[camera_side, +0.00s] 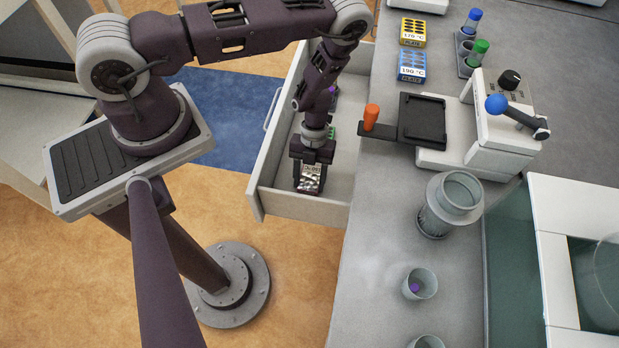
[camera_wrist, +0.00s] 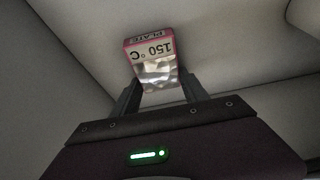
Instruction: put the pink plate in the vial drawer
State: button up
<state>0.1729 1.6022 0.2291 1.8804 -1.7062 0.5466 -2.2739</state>
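The pink plate (camera_wrist: 151,50) is a small block with a pink-edged label reading "150 °C PLATE" and a shiny silvery face. In the side view the plate (camera_side: 310,180) is inside the near end of the open white vial drawer (camera_side: 300,205). My gripper (camera_side: 312,164) points down into the drawer, with the plate at its fingertips. In the wrist view my gripper (camera_wrist: 162,88) has a finger against each side of the plate and is shut on it. I cannot tell whether the plate touches the drawer floor.
Purple and green items lie farther back in the drawer, partly behind my arm. On the bench are a yellow plate (camera_side: 413,32), a blue plate (camera_side: 412,66), a vial rack (camera_side: 466,63), a device with a black tray (camera_side: 422,122), an orange-handled lever (camera_side: 371,117) and metal cups (camera_side: 420,284).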

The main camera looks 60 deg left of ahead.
aim_at(313, 169)
jog(key=o, duration=0.4)
jog(key=shift+o, duration=0.2)
jog(key=shift+r, duration=0.1)
jog(key=v, duration=1.2)
